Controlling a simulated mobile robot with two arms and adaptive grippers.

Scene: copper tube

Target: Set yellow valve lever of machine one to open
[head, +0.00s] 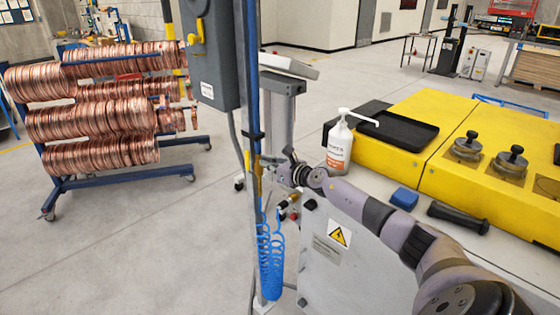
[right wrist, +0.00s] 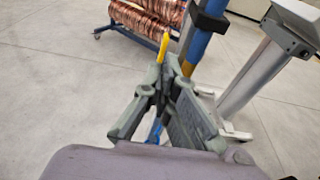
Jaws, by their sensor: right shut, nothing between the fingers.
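In the right wrist view the yellow lever (right wrist: 163,47) stands nearly upright, just beyond the fingertips and left of the blue pipe (right wrist: 198,45). My right gripper (head: 268,161) is at the post, shut and empty, with its fingertips (right wrist: 175,75) close to the lever. I cannot tell whether they touch it. My left gripper is not in view.
A grey box (head: 211,50) is mounted on the post above the gripper. A coiled blue hose (head: 270,262) hangs below. A pump bottle (head: 339,146) and a black tray (head: 395,128) stand by the yellow machine (head: 490,125). A rack of copper coils (head: 95,120) stands left. Floor between is clear.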

